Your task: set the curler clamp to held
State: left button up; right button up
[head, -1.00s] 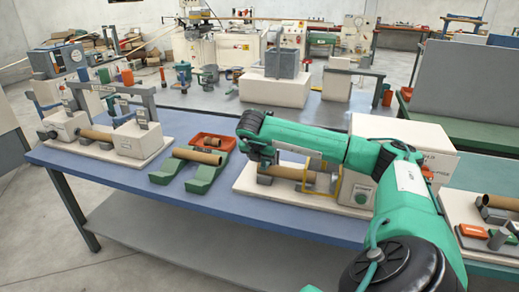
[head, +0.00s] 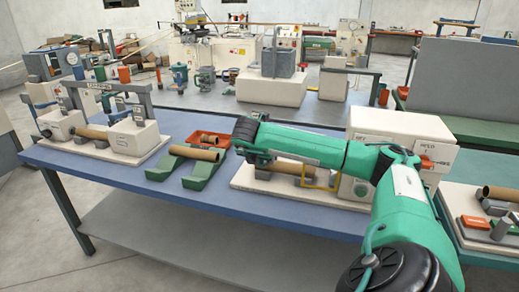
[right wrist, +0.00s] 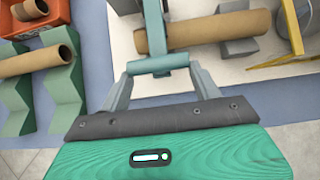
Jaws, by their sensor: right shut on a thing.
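In the right wrist view, my right gripper (right wrist: 159,72) is shut on the crossbar of a grey-teal T-shaped handle (right wrist: 153,28), which I take to be the curler clamp's lever. The handle's stem runs up past a brown cardboard tube (right wrist: 205,31) resting on grey supports on a cream base. In the head view, the same tube (head: 296,168) lies on the curler station, partly behind my right arm. My right wrist is over the station's left end there; the fingertips and handle are hidden. The clamp's set position cannot be read. My left gripper is not in view.
A yellow guard frame (head: 333,177) and a cream box (head: 400,134) stand right of the tube. Green cradles (head: 205,176) with a tube and an orange bin (head: 222,138) are to the left. Another winding station (head: 140,137) stands farther left. The blue tabletop (head: 110,174) is clear in front.

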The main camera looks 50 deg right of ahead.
jog(key=shift+s+a+f, duration=0.1)
jog(key=shift+a+f, duration=0.15)
jog(key=shift+f, duration=0.35)
jog(key=o, duration=1.4)
jog(key=shift+d, duration=0.2)
jog(key=shift+a+r, duration=0.25)
jog(key=shift+r, duration=0.35)
jog(key=v, duration=1.2)
jog(key=shift+s+a+r, duration=0.1)
jog(key=shift+a+r, duration=0.15)
jog(key=shift+r, duration=0.05)
